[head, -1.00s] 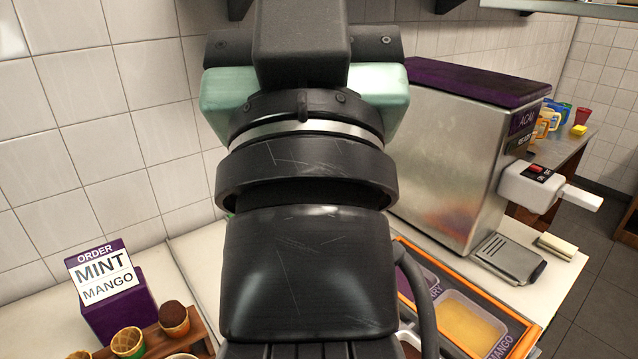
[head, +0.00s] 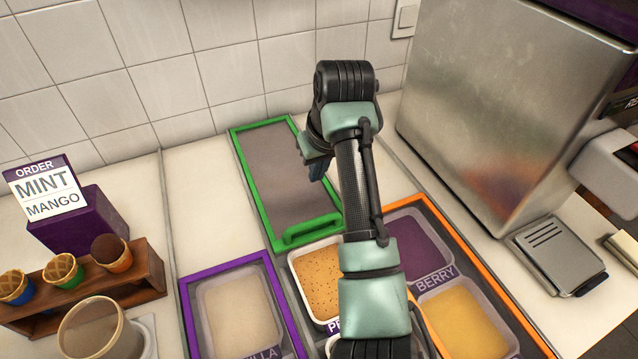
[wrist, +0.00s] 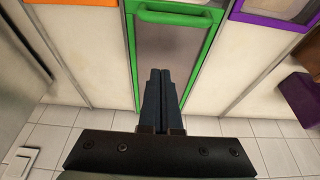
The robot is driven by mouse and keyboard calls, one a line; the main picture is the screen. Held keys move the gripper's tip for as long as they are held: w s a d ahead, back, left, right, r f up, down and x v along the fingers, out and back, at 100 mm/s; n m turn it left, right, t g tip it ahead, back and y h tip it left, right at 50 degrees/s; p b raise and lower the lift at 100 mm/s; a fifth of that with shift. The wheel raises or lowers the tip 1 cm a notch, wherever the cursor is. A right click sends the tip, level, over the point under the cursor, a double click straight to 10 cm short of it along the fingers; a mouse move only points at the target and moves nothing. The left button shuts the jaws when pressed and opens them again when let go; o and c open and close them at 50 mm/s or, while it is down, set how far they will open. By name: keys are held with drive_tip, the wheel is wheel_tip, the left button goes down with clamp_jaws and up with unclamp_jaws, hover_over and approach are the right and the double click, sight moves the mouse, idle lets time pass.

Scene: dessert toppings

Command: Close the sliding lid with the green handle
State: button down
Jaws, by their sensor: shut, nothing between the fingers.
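The sliding lid (head: 285,175) is a grey panel in a green frame and lies back toward the tiled wall. Its green handle (head: 312,231) is at its front edge, beside an uncovered tub of speckled tan topping (head: 318,280). In the wrist view the green handle (wrist: 178,14) is at the top, beyond my fingertips. My gripper (wrist: 160,75) is shut and empty, pointing down over the lid's grey panel, on the wall side of the handle. In the head view my gripper (head: 318,170) shows only partly, at the lid's right side. I cannot tell whether it touches the panel.
A purple-framed tub (head: 235,310) is at front left, and orange-framed berry (head: 415,243) and yellow (head: 460,320) tubs are at right. A steel machine (head: 500,110) stands at right. A cone rack (head: 90,290) and purple order box (head: 85,225) are at left.

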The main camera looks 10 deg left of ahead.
hover_over(314, 214)
wheel_tip(314, 214, down, 8)
drive_tip(key=shift+f, duration=0.25)
drive_tip(key=shift+s+d+f+p, duration=0.2)
drive_tip(key=shift+s+d+p, duration=0.2)
drive_tip(key=shift+s, duration=0.25)
drive_tip(key=shift+s+d+f+p, duration=0.15)
drive_tip(key=shift+s+d+p, duration=0.15)
drive_tip(key=shift+s+d, duration=0.25)
drive_tip(key=shift+a, duration=0.1)
drive_tip(key=shift+s, duration=0.1)
